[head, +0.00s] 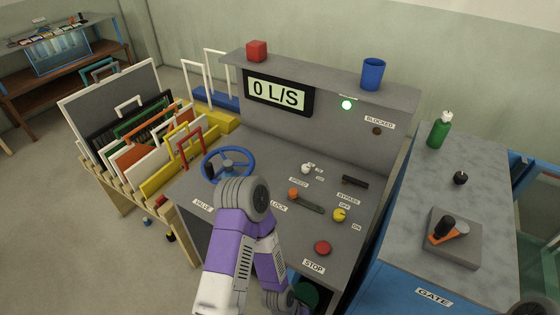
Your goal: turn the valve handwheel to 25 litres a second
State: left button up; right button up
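The blue valve handwheel (229,152) stands at the left of the sloping grey control desk, above the VALVE label (203,204). The display (278,92) on the upright panel reads 0 L/S. My purple and white arm rises from the bottom of the view, and its grey joint is in front of the desk, just below the wheel in the picture. It hides part of the desk front. No gripper fingers show, so neither gripper is visible. Nothing is seen gripping the wheel.
A green lamp (347,104) is lit; the BLOCKED lamp (376,130) looks dark. An orange-knobbed lever (306,201), yellow knob (339,214) and red STOP button (322,248) are on the desk. A red cube (256,50) and blue cup (373,73) stand on its top ledge.

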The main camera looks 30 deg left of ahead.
aim_at(208, 170)
jog(key=z, duration=1.3)
jog(key=k, duration=1.2)
jog(key=u, duration=1.45)
jog(key=i, duration=0.3)
